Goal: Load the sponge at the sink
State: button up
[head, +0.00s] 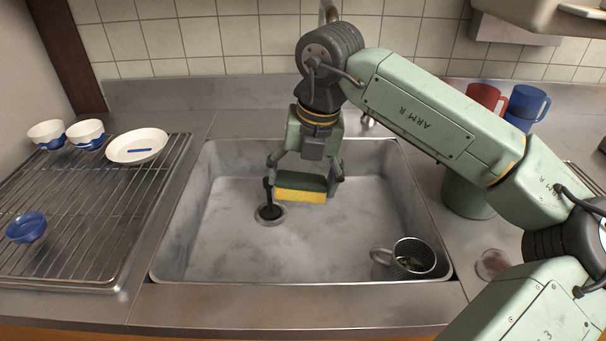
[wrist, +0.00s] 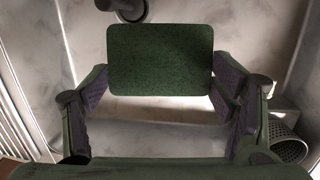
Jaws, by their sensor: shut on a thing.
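The sponge (head: 302,194) has a yellow lower side and a dark green top. It is held between the fingers of my gripper (head: 303,178), above the basin of the sink (head: 340,235). In the wrist view the sponge's green face (wrist: 160,62) fills the space between the finger pads of my gripper (wrist: 160,85). The sponge is clear of the sink floor as far as I can tell. A dark upright piece (head: 268,190) stands at the drain, just left of the sponge.
A perforated metal cup (head: 415,258) stands in the sink's front right corner. Red (head: 487,97) and blue (head: 526,104) mugs stand at right.

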aim_at(303, 183)
notch_tip(303, 183, down, 8)
jog(key=b, duration=0.6)
jog(key=shift+r, duration=0.1)
dwell(0.3)
jog(key=shift+r+p, duration=3.9)
jog(key=shift+r, duration=2.75)
jog(key=shift+r, duration=0.1)
notch_tip(303, 183, up, 4)
jog(key=shift+f+p, duration=0.1)
jog(key=shift+p, duration=1.15)
jog(key=shift+s+f, duration=0.1)
jog(key=shift+s, duration=0.05)
